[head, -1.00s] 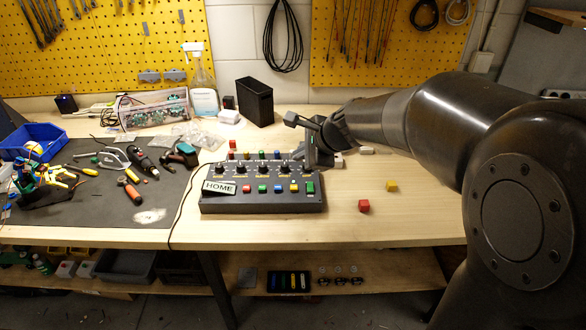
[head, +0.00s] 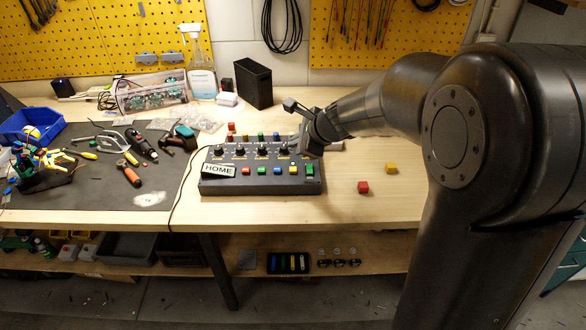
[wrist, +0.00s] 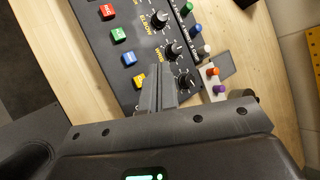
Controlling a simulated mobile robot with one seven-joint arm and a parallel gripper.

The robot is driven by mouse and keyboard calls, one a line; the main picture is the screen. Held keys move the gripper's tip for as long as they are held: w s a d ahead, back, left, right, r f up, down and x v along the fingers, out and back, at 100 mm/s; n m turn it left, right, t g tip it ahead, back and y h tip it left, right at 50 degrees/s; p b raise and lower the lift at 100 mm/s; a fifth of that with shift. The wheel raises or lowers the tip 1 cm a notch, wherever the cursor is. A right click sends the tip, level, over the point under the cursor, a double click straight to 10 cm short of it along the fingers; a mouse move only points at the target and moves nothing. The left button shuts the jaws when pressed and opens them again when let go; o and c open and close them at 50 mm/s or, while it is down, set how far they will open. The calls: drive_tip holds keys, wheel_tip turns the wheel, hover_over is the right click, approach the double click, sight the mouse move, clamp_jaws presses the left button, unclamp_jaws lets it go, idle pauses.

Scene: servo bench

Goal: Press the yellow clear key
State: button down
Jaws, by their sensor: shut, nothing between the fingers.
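The yellow clear key (head: 293,169) is a small square key in the front row of the dark control panel (head: 240,187), near its right end. My gripper (head: 304,143) hangs over the right end of the panel. In the wrist view my gripper (wrist: 159,72) is shut and empty, its fingertips between the yellow key and the black knobs. I cannot tell its height above the panel.
Black knobs (wrist: 173,50) stand close to the fingers. A green key (head: 309,170) sits right of the yellow one. A HOME label (head: 218,171) lies on the panel's left.

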sight(296, 170)
drive_tip(key=shift+f, duration=3)
drive_tip(key=shift+f, duration=0.1)
drive_tip(key=shift+f, duration=0.3)
drive_tip(key=shift+f, duration=0.45)
drive_tip(key=shift+r, duration=0.1)
idle(0.4)
drive_tip(key=shift+r, duration=0.8)
drive_tip(key=shift+r, duration=2.5)
